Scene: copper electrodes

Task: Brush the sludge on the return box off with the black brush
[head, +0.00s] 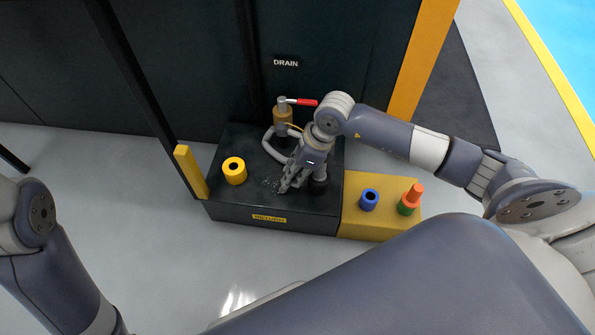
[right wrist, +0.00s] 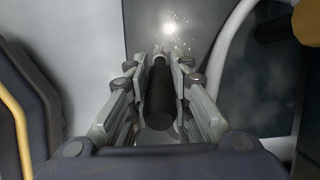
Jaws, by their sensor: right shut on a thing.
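The return box (head: 235,213) is a dark box with a yellow "RETURN" label, low against the dark cabinet. Pale specks of sludge (head: 269,183) lie on its top, and specks also show at the top of the right wrist view (right wrist: 176,28). My right gripper (head: 287,184) is over the box top, just right of the specks. In the right wrist view its fingers are shut on a black cylindrical handle, the black brush (right wrist: 161,95). The brush's far end is hard to make out. My left gripper is out of view; only part of that arm shows.
A yellow ring-shaped piece (head: 234,171) stands on the box's left. A drain valve with a red handle (head: 303,102) and a curved pipe are behind. A dark cylinder (head: 318,184) is beside my gripper. A yellow block (head: 352,222) at right bears blue, green and orange pieces.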

